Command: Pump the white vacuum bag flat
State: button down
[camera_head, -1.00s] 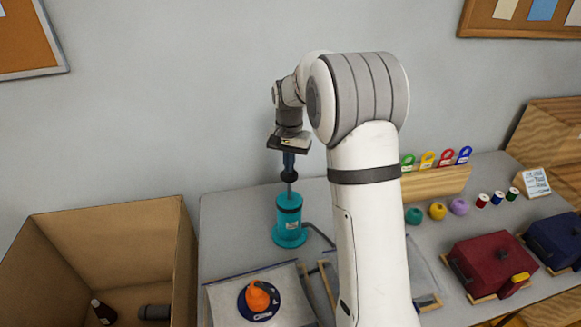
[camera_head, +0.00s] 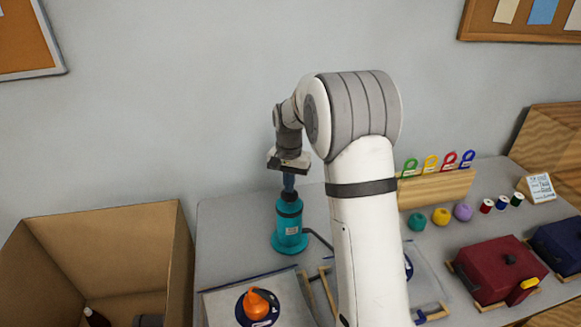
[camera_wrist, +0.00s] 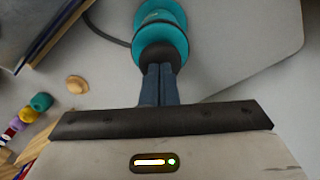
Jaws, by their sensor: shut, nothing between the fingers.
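A teal hand pump (camera_head: 290,238) stands upright on the table, with a dark hose (camera_head: 320,240) running right from its base. My gripper (camera_head: 288,188) is directly above it, fingers shut and pointing down. In the wrist view the fingertips (camera_wrist: 160,72) meet the pump's dark top knob (camera_wrist: 160,53), with nothing between them. The knob sits low against the pump body, with no rod visible. Two pale, blue-edged bags lie in front: one at the left (camera_head: 218,305), one at the right (camera_head: 430,280) partly hidden by my arm. I cannot tell which is the white vacuum bag.
An orange item (camera_head: 258,303) on a dark blue disc lies on the left bag. A cardboard box (camera_head: 105,240) stands left of the table. Yarn balls, spools, a wooden rack (camera_head: 435,188) and a dark red bundle (camera_head: 495,270) occupy the right side. The wall is close behind.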

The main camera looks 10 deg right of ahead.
notch_tip(320, 180, up, 11)
jog(key=p, duration=0.7)
notch_tip(320, 180, up, 6)
jog(key=p, duration=0.4)
jog(key=shift+p, duration=0.3)
dwell(0.4)
jog(key=s+r+n+t+b, duration=0.1)
jog(key=s+r, duration=0.2)
jog(key=s, duration=0.5)
jog(key=s+r+n+t+b, duration=0.1)
jog(key=s+r+n, duration=0.1)
jog(key=s, duration=0.6)
jog(key=s+f+n+t+b, duration=0.1)
jog(key=s+f+n+b, duration=0.1)
jog(key=s, duration=1.4)
notch_tip(320, 180, down, 2)
jog(key=shift+s+f+n, duration=0.1)
jog(key=shift+s+n, duration=0.1)
jog(key=shift+n, duration=0.3)
